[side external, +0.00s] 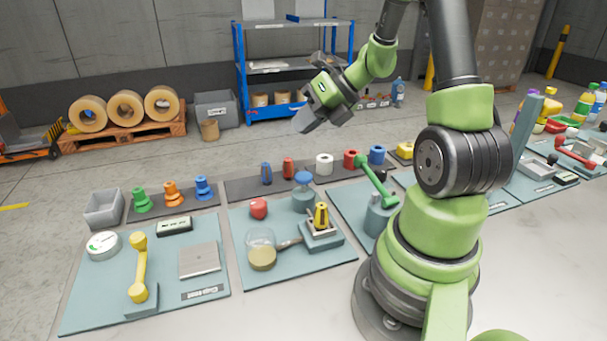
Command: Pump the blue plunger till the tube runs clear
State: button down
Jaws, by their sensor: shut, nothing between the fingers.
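A blue mushroom-shaped knob (303,177), which looks like the plunger, sits on top of a grey cylinder (303,199) on the second teal board. In front of it is a clear cup (261,252) with yellowish liquid in its lower part. A short brownish tube or handle (289,243) runs from the cup's side toward a grey block with a yellow part (321,216). Whether its inside is clear or filled is too small to tell. My gripper (309,124) is shut and empty, tilted down to the left, in the air above the boards and touching nothing.
The left board holds a yellow handset-like lever (138,268), a gauge (103,244) and a metal plate (199,260). A red ball (258,208) is beside the grey cylinder. A green lever (376,181) stands to the right. Coloured pieces line the back strips.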

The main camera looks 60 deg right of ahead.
aim_at(299, 174)
notch_tip(299, 174, down, 7)
jog(key=shift+f, duration=0.15)
jog(key=shift+f, duration=0.1)
dwell(2.2)
jog(key=shift+f, duration=0.3)
jog(key=shift+f, duration=1.25)
dwell(1.0)
jog(key=shift+r, duration=1.7)
jog(key=shift+r, duration=2.5)
